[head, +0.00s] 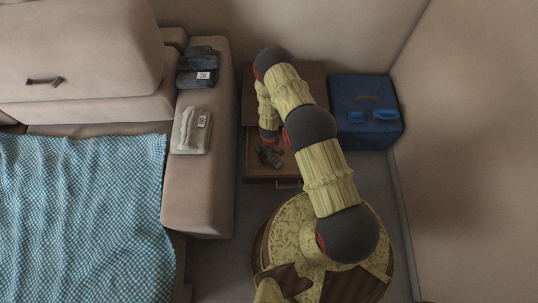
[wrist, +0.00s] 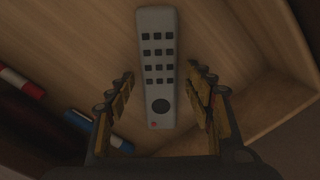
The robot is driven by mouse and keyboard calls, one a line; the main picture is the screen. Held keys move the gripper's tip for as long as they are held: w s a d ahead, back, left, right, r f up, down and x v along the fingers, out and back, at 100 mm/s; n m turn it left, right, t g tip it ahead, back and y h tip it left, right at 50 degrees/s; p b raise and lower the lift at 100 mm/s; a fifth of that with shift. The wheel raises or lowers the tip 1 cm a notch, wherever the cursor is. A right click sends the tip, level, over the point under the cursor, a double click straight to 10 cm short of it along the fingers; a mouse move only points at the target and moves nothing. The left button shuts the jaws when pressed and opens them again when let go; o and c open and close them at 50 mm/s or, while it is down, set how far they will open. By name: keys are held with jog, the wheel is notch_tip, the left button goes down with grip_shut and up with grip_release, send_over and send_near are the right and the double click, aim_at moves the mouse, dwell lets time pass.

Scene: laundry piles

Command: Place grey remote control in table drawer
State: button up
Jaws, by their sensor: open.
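The grey remote control (wrist: 157,60) lies in the wrist view on a light wooden surface with raised walls, which looks like the inside of the open table drawer (head: 252,165). My gripper (wrist: 160,85) is open, with one finger on each side of the remote's lower half and a visible gap to each. In the head view my gripper (head: 268,157) is over the open drawer, below the table top (head: 315,80). The remote cannot be made out in the head view.
A red-and-white item (wrist: 20,82) and a blue item (wrist: 84,125) lie left of the remote. A blue box (head: 365,95) stands right of the table. The sofa arm (head: 200,200), holding folded clothes (head: 192,130), borders the drawer's left. Clear floor shows right of the drawer.

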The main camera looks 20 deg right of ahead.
jog(key=w+a+r+m+t+p, duration=0.1)
jog(key=w+r+p, duration=0.25)
jog(key=r, duration=1.35)
jog(key=w+a+r+p, duration=0.1)
jog(key=w+r+p, duration=0.25)
jog(key=r, duration=1.25)
notch_tip(320, 180, up, 40)
jog(key=f+m+t+y, duration=0.1)
jog(key=m+t, duration=0.1)
jog(key=t, duration=0.1)
send_over(269, 156)
jog(key=s+a, duration=0.2)
jog(key=s, duration=0.2)
jog(key=s+d+r+m, duration=0.1)
jog(key=s+r, duration=0.4)
jog(key=s, duration=0.4)
jog(key=s+d+r+m+t+h, duration=0.1)
jog(key=s+r, duration=0.3)
jog(key=s, duration=0.4)
jog(key=shift+s+d+r+t, duration=0.25)
jog(key=shift+s+r+t, duration=0.05)
jog(key=shift+s+r, duration=0.1)
